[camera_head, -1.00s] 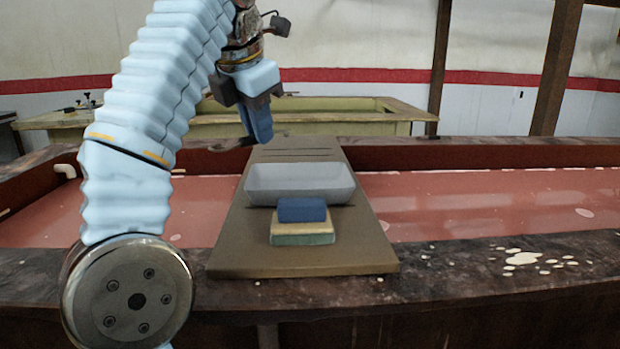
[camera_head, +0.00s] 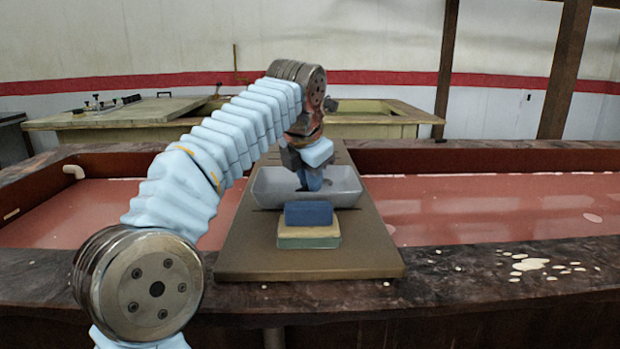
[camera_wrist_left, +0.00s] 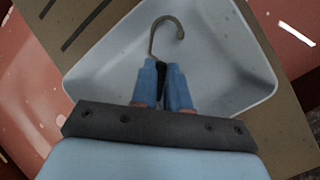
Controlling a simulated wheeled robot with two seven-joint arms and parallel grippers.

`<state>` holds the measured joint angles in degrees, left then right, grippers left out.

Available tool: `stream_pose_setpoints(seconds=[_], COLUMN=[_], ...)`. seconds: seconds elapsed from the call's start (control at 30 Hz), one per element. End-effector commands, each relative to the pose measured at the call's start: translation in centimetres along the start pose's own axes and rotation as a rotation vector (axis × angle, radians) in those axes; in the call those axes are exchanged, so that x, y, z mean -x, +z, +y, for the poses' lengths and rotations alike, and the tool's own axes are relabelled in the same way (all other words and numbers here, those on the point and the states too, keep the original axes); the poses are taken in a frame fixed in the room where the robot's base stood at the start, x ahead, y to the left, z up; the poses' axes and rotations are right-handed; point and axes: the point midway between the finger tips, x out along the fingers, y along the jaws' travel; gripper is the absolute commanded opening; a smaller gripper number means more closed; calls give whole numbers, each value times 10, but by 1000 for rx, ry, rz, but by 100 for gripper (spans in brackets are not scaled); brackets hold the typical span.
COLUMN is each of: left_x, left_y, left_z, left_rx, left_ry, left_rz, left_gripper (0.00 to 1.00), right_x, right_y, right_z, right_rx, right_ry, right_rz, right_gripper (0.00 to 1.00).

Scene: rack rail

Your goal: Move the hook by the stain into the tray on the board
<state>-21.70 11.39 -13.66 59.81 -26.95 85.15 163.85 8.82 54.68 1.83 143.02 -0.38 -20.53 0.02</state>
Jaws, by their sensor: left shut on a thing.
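My left gripper (camera_head: 312,184) is over the grey tray (camera_head: 262,187) on the brown board (camera_head: 240,245). In the left wrist view the blue fingers of my left gripper (camera_wrist_left: 162,68) are shut on a hook (camera_wrist_left: 170,22), whose curved metal end sticks out past the fingertips. The hook shows against the inside of the tray (camera_wrist_left: 235,60); whether it touches the tray floor I cannot tell. In the head view the fingers reach behind the tray's near wall and the hook is not seen. My right gripper is not in view.
A blue block (camera_head: 308,213) sits on a yellow-and-green sponge (camera_head: 308,237) in front of the tray. A white pipe end (camera_head: 73,171) is at the left of the red basin (camera_head: 480,205). Pale stains (camera_head: 530,264) mark the dark front ledge at right.

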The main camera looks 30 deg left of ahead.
Motion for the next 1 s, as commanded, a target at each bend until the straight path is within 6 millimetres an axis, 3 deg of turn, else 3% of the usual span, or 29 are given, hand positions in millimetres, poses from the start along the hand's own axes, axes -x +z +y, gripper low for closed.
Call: stream_pose_setpoints(seconds=[0.53,0.57,0.7,1.0], left_x=[-11,-10,-11,-11], left_y=[-5,-4,-5,-4], left_z=[-4,-3,-4,-5], left_rx=[-1,-2,-3,-4], left_ry=[-2,-2,-4,-7], left_rz=[5,6,12,15], left_gripper=[0,19,40,40], right_x=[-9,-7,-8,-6], right_y=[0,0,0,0], right_z=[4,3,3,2], right_rx=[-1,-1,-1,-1], right_ry=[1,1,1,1], right_rz=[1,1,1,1], right_gripper=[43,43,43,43])
